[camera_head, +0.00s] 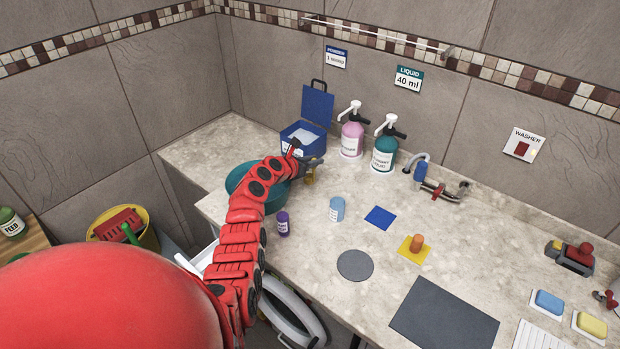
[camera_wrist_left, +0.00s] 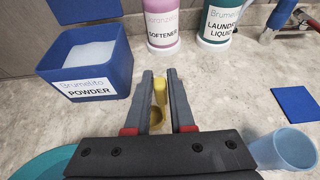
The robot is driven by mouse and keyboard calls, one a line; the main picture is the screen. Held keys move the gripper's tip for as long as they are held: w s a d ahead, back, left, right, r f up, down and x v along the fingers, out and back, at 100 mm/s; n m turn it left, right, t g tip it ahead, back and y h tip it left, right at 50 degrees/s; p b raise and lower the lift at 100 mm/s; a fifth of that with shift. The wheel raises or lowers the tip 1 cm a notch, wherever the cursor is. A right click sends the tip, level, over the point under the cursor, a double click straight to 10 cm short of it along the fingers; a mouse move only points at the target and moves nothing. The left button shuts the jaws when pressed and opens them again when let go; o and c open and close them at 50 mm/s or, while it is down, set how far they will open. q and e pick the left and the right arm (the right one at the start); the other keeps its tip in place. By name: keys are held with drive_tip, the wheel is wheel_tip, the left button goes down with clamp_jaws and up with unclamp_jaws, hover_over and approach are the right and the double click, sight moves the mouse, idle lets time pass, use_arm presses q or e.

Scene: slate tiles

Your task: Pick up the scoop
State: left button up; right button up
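The yellow scoop (camera_head: 309,177) is by the blue powder box on the counter. In the left wrist view the scoop (camera_wrist_left: 158,104) shows between my left gripper's fingers, its bright handle pointing away and its darker cup nearer the camera. My left gripper (camera_head: 318,161) is just above the scoop in the head view. In the left wrist view the left gripper (camera_wrist_left: 160,75) has its fingers apart, one on each side of the handle, with thin gaps; contact is not clear. My right gripper is not in view.
The open powder box (camera_head: 301,138) stands behind the gripper. A pink softener bottle (camera_head: 352,136) and a teal liquid bottle (camera_head: 384,151) stand to its right. A teal basin (camera_head: 240,180) is partly hidden by my arm. A light-blue cup (camera_head: 337,209) and purple bottle (camera_head: 283,224) stand in front.

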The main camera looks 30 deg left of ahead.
use_arm(q)
clamp_jaws()
idle(1.0)
